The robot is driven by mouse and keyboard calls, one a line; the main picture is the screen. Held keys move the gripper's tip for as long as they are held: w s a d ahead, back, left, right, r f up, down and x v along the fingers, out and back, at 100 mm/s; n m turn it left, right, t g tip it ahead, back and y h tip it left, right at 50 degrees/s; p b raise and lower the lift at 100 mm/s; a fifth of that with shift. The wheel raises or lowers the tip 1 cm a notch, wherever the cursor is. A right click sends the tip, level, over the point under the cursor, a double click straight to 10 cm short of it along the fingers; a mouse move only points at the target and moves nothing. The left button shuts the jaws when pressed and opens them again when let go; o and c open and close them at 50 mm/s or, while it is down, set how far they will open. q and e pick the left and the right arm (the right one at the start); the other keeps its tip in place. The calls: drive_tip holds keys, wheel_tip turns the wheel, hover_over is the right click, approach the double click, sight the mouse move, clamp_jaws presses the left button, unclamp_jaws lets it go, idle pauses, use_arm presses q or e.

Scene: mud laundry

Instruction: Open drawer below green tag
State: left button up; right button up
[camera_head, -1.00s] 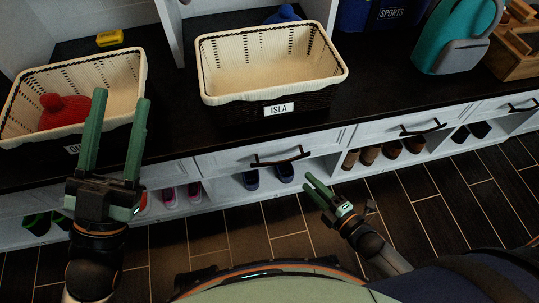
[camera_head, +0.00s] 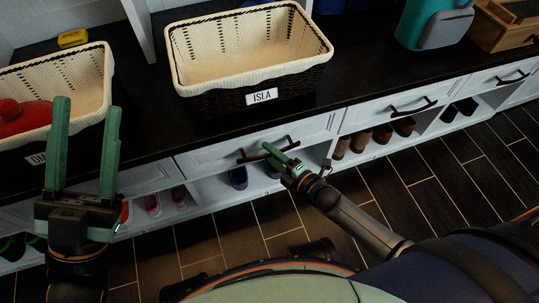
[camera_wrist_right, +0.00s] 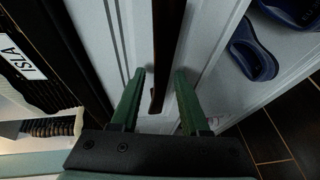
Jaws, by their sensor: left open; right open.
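A white drawer (camera_head: 208,161) with a dark bar handle (camera_head: 250,157) is below the basket with the white ISLA tag (camera_head: 262,96). The drawer looks closed. Contact cannot be told. My left gripper (camera_head: 87,105) is open and empty, in front of the left basket (camera_head: 82,72). No green tag is seen; the visible tags are white.
The cream and black ISLA basket (camera_head: 185,80) stands on the dark bench top (camera_head: 370,75). Shoes (camera_head: 375,137) sit in open cubbies below the drawers. Another drawer (camera_head: 375,116) with a dark handle is to the right. The dark tiled floor (camera_head: 430,190) in front is clear.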

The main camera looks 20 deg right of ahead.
drive_tip(key=shift+w+a, duration=0.1)
drive_tip(key=shift+w, duration=0.15)
clamp_jaws()
idle(1.4)
